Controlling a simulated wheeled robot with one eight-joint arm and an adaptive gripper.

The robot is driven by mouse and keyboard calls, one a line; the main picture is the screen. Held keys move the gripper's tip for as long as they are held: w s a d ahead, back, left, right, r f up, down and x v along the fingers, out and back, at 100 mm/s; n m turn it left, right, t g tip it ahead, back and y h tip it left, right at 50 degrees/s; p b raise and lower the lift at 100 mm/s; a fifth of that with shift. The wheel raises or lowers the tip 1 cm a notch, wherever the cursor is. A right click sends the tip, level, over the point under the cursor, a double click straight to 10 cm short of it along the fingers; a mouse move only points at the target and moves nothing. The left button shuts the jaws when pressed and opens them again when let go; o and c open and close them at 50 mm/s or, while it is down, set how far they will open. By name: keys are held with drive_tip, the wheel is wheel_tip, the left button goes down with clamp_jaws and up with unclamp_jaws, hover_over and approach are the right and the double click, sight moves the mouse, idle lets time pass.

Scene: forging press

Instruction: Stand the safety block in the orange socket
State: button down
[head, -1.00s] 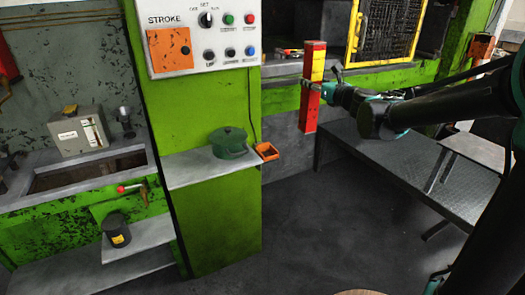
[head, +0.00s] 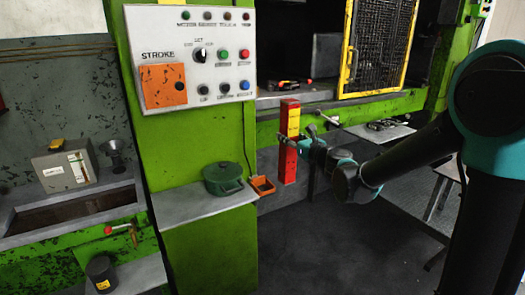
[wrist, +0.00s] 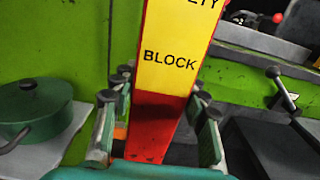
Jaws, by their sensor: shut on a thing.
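The safety block (head: 287,164) is a tall red bar with a yellow middle band. It stands upright in the air in the head view, right of the green pillar. My gripper (head: 297,144) is shut on it around its middle. In the wrist view the block (wrist: 167,70) shows its "BLOCK" lettering between the two fingers of my gripper (wrist: 157,120). The orange socket (head: 262,186) sits at the right end of the grey shelf, just left of the block's lower end. In the wrist view a small orange patch shows low behind the left finger.
A green lidded pot (head: 223,178) stands on the grey shelf (head: 190,203) left of the socket. A control panel (head: 193,60) hangs on the pillar above. The yellow mesh guard (head: 378,45) and press opening are behind the block. Dark floor lies open below.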

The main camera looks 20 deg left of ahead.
drive_tip(key=w+a, duration=0.1)
drive_tip(key=a, duration=0.9)
wheel_tip(320, 180, down, 7)
drive_tip(key=shift+w+a, duration=0.15)
drive_tip(key=shift+a, duration=0.15)
drive_tip(key=shift+f, duration=0.1)
drive_tip(key=c, duration=0.8)
unclamp_jaws()
drive_tip(key=shift+c, duration=0.2)
